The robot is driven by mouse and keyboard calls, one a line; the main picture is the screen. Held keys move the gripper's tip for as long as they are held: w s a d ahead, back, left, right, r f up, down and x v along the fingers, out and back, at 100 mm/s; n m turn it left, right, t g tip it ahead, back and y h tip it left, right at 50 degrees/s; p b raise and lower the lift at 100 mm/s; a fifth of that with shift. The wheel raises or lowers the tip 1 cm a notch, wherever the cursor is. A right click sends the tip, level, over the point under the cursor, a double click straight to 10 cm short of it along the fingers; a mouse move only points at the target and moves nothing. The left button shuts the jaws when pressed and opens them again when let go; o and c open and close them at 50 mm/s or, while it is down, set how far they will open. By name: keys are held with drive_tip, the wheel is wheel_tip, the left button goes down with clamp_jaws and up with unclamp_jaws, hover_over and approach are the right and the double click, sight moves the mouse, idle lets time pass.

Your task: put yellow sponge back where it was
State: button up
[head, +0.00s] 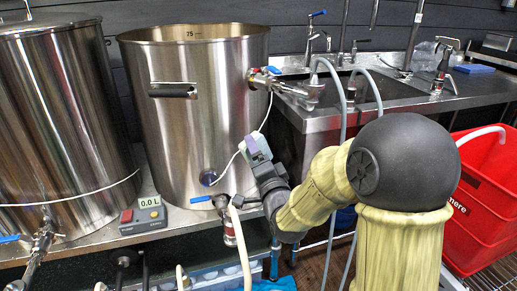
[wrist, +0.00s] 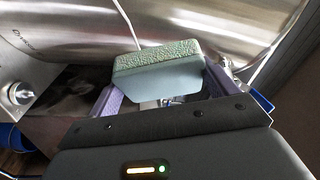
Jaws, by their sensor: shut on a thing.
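My gripper (head: 257,150) is in front of the large open steel kettle (head: 190,100), by the lower right of its wall. In the wrist view, my gripper (wrist: 160,88) has its two purple fingers shut on a pale green, sponge-like block (wrist: 157,66). The block has a rough upper face and a smoother blue-green front. It looks green, and no clearly yellow sponge shows. In the head view the held block is small and partly hidden by the gripper. I cannot tell whether it touches the kettle.
A steel sink (head: 375,95) with taps and hoses is at the back right. A blue block (head: 474,69) lies on its counter. A red crate (head: 490,200) stands at the right. A second kettle (head: 65,120) stands left.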

drive_tip(key=w+d+f+y+p, duration=0.1)
drive_tip(key=w+d+f, duration=0.15)
drive_tip(key=f, duration=0.45)
drive_tip(key=w+d+f+p, duration=0.1)
drive_tip(key=d+f+p, duration=0.1)
drive_tip(key=d+f, duration=0.35)
drive_tip(key=s+d+f+h+p, duration=0.1)
drive_tip(key=s+d+f+p, duration=0.2)
drive_tip(key=f, duration=0.8)
drive_tip(key=s+d, duration=0.2)
drive_tip(key=shift+d+f, duration=0.15)
drive_tip(key=shift+d, duration=0.25)
drive_tip(key=shift+w, duration=0.15)
